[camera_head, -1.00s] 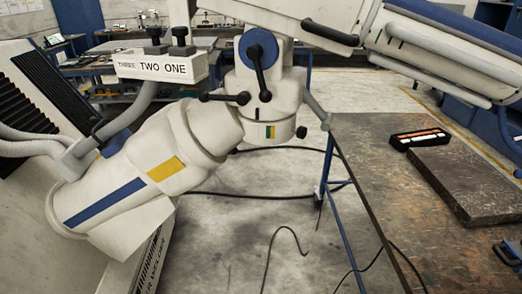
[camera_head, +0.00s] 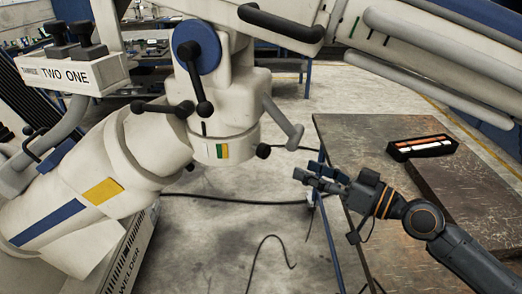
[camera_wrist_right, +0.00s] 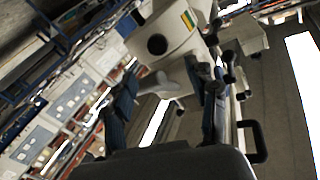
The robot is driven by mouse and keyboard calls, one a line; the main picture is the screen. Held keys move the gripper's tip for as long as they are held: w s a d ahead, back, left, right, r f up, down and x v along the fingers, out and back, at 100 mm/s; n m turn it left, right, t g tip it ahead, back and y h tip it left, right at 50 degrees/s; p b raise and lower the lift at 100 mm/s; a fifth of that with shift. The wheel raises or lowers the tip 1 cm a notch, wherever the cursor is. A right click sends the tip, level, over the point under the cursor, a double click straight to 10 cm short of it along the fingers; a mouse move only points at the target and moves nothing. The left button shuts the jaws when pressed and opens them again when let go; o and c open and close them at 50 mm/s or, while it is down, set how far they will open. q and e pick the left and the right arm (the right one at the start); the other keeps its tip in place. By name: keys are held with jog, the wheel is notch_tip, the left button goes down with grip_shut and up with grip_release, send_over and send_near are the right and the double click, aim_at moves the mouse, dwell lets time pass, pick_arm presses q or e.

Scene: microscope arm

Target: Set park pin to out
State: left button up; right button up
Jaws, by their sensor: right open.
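The white microscope arm (camera_head: 210,110) hangs over the floor with a joint body that bears a white, green and yellow mark. A small black knob (camera_head: 263,151) sticks out at the right of this lower joint; it may be the park pin, but I cannot tell for sure. Black-knobbed levers (camera_head: 204,108) sit above it. My right gripper (camera_head: 304,178) is open and empty, to the right of and below the knob, apart from it. In the right wrist view, the open fingers (camera_wrist_right: 165,100) point towards the joint body (camera_wrist_right: 165,40). My left gripper is out of view.
A box labelled TWO ONE (camera_head: 72,74) stands at the left. A grey handle bar (camera_head: 283,123) hangs near the knob. Cables lie on the floor.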

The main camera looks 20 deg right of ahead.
aim_at(268, 151)
jog(key=p+x, duration=0.1)
jog(key=x, duration=0.1)
jog(key=p+x, duration=0.2)
jog(key=r+p+x, duration=0.1)
jog(key=p+x, duration=0.1)
jog(key=shift+w+d, duration=0.15)
jog(key=shift+w, duration=0.15)
jog(key=p+x, duration=0.1)
jog(key=x, duration=0.3)
jog(key=f+p+x, duration=0.1)
jog(key=x, duration=0.1)
jog(key=shift+s+p, duration=0.1)
jog(key=shift+p, duration=0.25)
jog(key=shift+w+a, duration=0.45)
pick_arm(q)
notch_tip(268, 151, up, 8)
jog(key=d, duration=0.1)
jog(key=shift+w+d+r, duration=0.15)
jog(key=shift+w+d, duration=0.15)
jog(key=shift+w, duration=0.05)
pick_arm(e)
jog(key=shift+f, duration=0.1)
jog(key=shift+d, duration=0.1)
grip_shut()
